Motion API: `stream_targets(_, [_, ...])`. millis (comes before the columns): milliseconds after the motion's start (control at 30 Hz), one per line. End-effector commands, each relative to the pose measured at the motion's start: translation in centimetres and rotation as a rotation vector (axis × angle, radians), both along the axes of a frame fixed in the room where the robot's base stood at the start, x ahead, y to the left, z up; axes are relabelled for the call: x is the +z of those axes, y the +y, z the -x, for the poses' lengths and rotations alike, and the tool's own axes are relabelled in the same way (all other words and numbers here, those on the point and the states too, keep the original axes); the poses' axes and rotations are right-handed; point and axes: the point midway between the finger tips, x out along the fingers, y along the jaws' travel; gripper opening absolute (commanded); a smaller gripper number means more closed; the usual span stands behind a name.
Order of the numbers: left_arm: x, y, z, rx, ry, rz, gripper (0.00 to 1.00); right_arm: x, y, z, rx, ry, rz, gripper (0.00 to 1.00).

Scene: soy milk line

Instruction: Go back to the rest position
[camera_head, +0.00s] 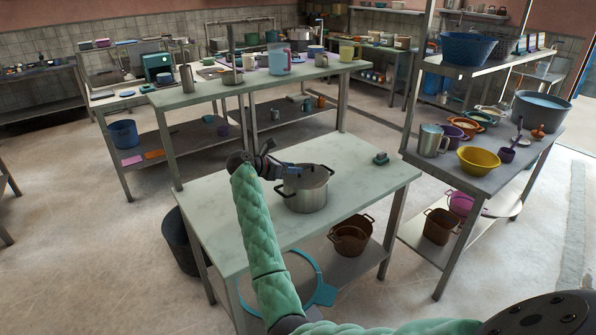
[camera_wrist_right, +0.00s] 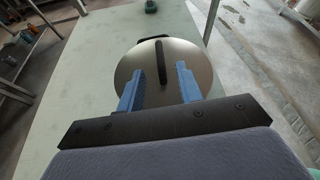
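A steel pot (camera_head: 306,195) with a lid stands on the pale green table (camera_head: 345,170) in the head view. In the right wrist view the round lid (camera_wrist_right: 190,65) lies below my gripper, with a dark bar handle (camera_wrist_right: 161,62) across its middle. My left gripper is not in view.
A small dark teal object (camera_head: 381,158) lies at the table's right end. A shelf on the right holds a yellow bowl (camera_head: 478,160) and a steel pitcher (camera_head: 432,140). A longer table (camera_head: 210,92) stands behind. The table's left part is clear.

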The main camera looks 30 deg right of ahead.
Motion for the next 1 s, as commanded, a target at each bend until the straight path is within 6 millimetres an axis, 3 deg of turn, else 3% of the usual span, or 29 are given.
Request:
stream_targets(233, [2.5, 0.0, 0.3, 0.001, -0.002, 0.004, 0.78, 1.0, 2.5, 0.0, 0.0, -0.002, -0.001, 0.36])
stream_targets(733, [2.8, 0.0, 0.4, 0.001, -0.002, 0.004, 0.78, 1.1, 2.6, 0.1, -0.006, -0.016, 0.0, 0.36])
stream_targets(867, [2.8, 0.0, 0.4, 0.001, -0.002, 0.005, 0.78, 1.1, 2.6, 0.1, -0.048, -0.117, -0.003, 0.36])
stream_targets(1000, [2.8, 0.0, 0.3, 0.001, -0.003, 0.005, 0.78, 0.9, 2.7, -0.1, -0.129, -0.33, -0.018, 0.36])
